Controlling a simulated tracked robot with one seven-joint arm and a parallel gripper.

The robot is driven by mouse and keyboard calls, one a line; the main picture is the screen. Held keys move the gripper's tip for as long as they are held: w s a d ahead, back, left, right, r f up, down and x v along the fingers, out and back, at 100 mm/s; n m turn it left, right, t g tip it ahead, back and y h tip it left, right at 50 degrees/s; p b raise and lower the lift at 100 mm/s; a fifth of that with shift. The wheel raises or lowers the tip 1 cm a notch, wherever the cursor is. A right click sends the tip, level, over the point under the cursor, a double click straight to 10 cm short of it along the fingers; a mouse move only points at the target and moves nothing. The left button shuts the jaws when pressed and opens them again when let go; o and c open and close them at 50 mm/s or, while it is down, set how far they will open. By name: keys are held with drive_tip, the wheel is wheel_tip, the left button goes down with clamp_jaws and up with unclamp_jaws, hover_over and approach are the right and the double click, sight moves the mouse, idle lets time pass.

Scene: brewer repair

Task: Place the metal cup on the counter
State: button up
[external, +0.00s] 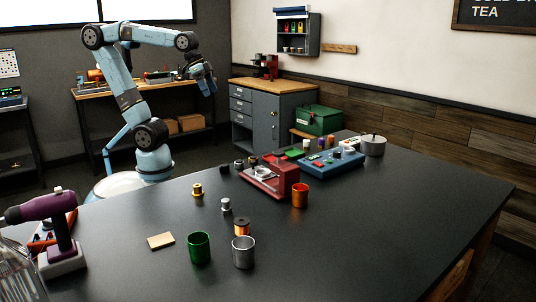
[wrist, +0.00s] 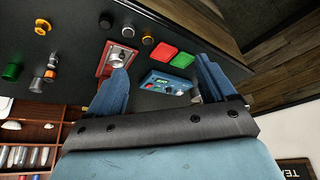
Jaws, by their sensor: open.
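The metal cup (external: 243,252) stands upright on the dark counter (external: 380,220), near its front, right of the green cup (external: 199,248). In the wrist view the metal cup (wrist: 36,85) is small, at the left, close to the green cup (wrist: 12,71). My gripper (external: 207,80) is raised beyond the far side of the counter, well away from the cup. In the wrist view my gripper (wrist: 162,65) has its two blue fingers wide apart, with nothing held between them.
An orange cup (external: 300,195), a red machine (external: 265,180), a blue control box (external: 335,162) and a pot (external: 373,145) stand farther back. A copper spool (external: 241,227) is just behind the metal cup. A purple drill (external: 55,230) is at left. The counter's right side is clear.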

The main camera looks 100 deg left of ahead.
drive_tip(key=s+a+f, duration=0.2)
drive_tip(key=s+f, duration=0.3)
drive_tip(key=s, duration=0.3)
drive_tip(key=shift+a+t, duration=0.25)
drive_tip(key=shift+t, duration=0.15)
